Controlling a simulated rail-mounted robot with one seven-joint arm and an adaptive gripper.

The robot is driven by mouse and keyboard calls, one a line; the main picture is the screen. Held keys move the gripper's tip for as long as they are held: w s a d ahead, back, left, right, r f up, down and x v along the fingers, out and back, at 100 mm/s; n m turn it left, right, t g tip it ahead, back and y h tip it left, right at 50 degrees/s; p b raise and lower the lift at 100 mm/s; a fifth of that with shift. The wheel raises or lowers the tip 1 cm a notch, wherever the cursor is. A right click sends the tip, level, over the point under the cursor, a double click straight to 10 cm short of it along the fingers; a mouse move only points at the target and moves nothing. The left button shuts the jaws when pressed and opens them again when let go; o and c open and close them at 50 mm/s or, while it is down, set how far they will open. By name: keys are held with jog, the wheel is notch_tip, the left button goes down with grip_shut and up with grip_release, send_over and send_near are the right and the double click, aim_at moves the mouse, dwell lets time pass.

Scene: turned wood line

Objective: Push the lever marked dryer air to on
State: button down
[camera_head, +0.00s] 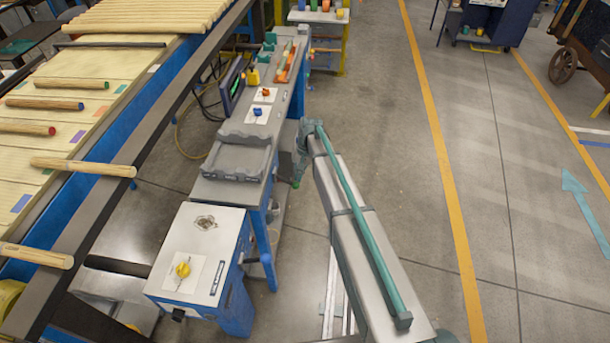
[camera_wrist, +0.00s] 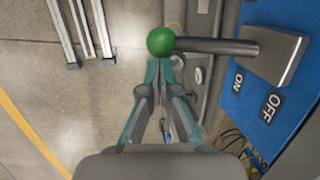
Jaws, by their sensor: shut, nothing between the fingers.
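In the wrist view a lever with a green ball knob (camera_wrist: 160,41) and a dark grey rod (camera_wrist: 220,46) sticks out from a grey mount (camera_wrist: 275,56). The mount is on a blue panel (camera_wrist: 240,104) with an ON label (camera_wrist: 238,82) and an OFF label (camera_wrist: 272,108). No "dryer air" wording is readable. My gripper (camera_wrist: 164,66) has its teal fingers together and empty, just below the knob in the picture. I cannot tell whether they touch. In the head view my gripper (camera_head: 298,177) hangs beside the grey-topped bench; a small green spot shows at its tip.
The grey bench (camera_head: 219,190) with a dark tray (camera_head: 236,158) is left of my arm. A blue cabinet (camera_head: 236,308) with a yellow knob on top (camera_head: 183,269) stands nearer. Open floor (camera_head: 440,180) lies to the right. Cables (camera_wrist: 238,146) hang near the panel.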

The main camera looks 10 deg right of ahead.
jog(key=shift+a+r, duration=0.1)
jog(key=shift+r, duration=0.1)
jog(key=shift+r+p, duration=0.4)
jog(key=shift+r, duration=0.3)
